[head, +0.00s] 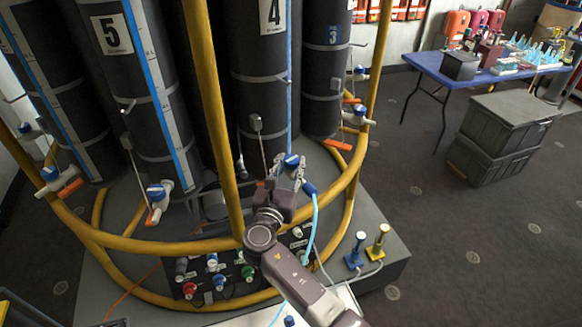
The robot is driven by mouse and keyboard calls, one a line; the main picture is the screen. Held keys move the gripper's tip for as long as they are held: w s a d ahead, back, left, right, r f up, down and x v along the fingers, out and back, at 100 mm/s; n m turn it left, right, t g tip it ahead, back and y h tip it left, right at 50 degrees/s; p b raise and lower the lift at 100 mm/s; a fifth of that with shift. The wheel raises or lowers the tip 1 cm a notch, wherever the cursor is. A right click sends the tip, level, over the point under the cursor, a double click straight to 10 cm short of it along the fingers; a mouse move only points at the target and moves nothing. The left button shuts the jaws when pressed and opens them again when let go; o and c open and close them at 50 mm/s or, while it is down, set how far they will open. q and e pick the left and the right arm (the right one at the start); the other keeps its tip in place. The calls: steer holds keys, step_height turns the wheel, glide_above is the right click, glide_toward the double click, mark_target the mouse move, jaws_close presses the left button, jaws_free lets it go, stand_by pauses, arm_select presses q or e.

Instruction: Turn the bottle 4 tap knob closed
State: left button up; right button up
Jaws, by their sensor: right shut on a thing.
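Bottle 4 (262,85) is a tall dark cylinder with a white "4" label and a blue stripe, standing upright inside the yellow ring frame. The bottle 4 tap knob (291,160) is blue and white and sits low in front of the bottle. My right gripper (287,177) reaches up from the bottom right. Its fingers are shut on the tap knob and partly hide it, so I cannot tell the knob's angle. My left gripper is not in view.
The yellow ring rails (215,110) surround the bottles close to my right arm. Bottle 5 (120,80) stands left and bottle 3 (325,65) right. A valve panel (222,272) lies below. A blue table (430,66) and grey crates (505,125) stand right, with open floor in front.

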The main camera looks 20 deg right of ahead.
steer(key=shift+r, duration=0.15)
stand_by(0.3)
steer(key=o, duration=1.2)
steer(key=v, duration=1.2)
